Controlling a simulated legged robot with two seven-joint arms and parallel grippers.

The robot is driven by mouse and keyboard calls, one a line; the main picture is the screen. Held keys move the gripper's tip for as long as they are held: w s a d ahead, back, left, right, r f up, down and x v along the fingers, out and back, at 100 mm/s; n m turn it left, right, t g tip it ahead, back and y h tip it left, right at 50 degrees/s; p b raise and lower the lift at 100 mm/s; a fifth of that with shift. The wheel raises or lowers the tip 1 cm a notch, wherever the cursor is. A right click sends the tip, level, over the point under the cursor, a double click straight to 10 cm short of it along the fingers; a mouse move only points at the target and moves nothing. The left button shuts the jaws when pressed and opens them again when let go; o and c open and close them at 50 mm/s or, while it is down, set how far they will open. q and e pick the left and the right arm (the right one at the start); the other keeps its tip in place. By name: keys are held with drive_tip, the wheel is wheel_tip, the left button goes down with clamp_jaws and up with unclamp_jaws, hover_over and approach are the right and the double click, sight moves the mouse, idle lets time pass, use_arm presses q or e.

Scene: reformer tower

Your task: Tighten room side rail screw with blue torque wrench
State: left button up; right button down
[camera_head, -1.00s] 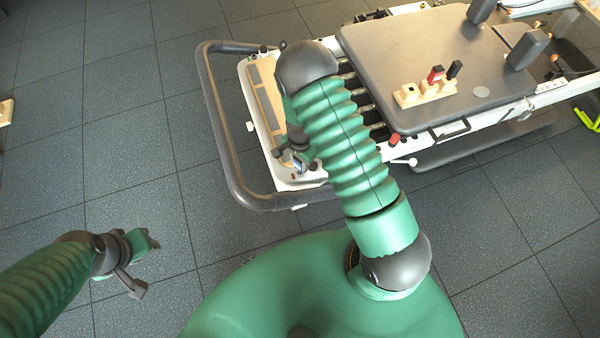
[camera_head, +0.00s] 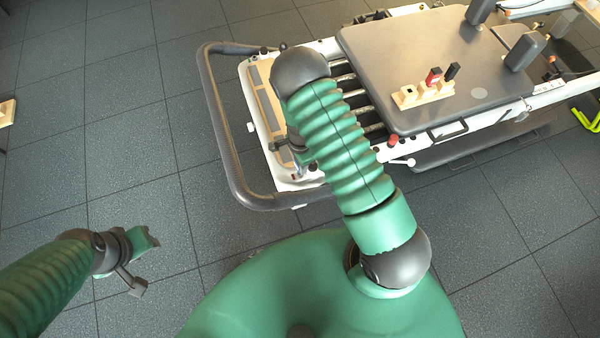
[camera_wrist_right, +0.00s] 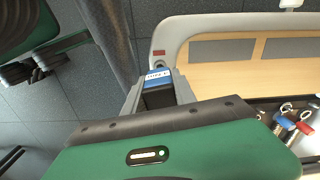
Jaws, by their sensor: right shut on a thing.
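My right gripper (camera_wrist_right: 158,92) is shut on a dark tool with a blue and white label, which I take for the blue torque wrench (camera_wrist_right: 156,76). The label's writing is too small to read. In the head view my right gripper (camera_head: 299,163) is over the front end of the bed-like reformer, mostly hidden by my arm. The wrench cannot be made out there. The room side rail (camera_head: 466,128) runs along the near side of the reformer. I cannot make out the rail screw. My left gripper (camera_head: 140,262) is over bare floor at lower left; its jaw opening is unclear.
A grey curved handle bar (camera_head: 228,165) rings the reformer's front end. A grey padded carriage (camera_head: 420,60) carries a pale wooden holder (camera_head: 408,96) with red and black blocks. Red and blue fittings (camera_wrist_right: 285,122) show at right in the wrist view.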

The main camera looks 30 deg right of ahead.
idle(0.3)
drive_tip(key=shift+r+m+p, duration=0.1)
drive_tip(key=shift+m+p, duration=0.3)
drive_tip(key=shift+m, duration=0.8)
drive_tip(key=shift+p, duration=0.3)
drive_tip(key=shift+m, duration=0.4)
drive_tip(key=shift+p, duration=0.35)
